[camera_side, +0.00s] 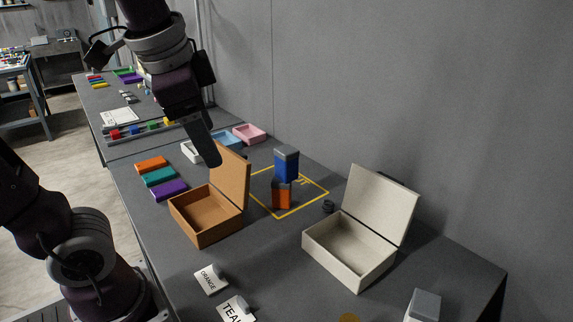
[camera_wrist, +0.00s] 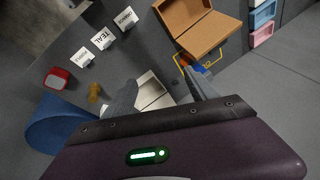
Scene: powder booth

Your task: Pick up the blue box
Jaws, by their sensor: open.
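The blue box (camera_side: 287,168) has a grey top and stands upright on an orange box (camera_side: 281,196), inside a yellow square outline on the dark table. In the wrist view a bit of the blue box (camera_wrist: 201,69) shows near the right finger, which partly covers it. My gripper (camera_side: 207,150) is up and to the left of the stack in the side view, above the open brown box, and apart from the blue box. In the wrist view my gripper (camera_wrist: 160,92) has its fingers apart with nothing held between them.
An open brown box (camera_side: 207,214) stands left of the stack, its lid raised. An open cream box (camera_side: 350,248) stands to the right. Orange, teal and purple blocks (camera_side: 160,177) lie at the left edge. White label cards (camera_side: 211,279) stand in front. A grey wall (camera_side: 400,90) runs behind.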

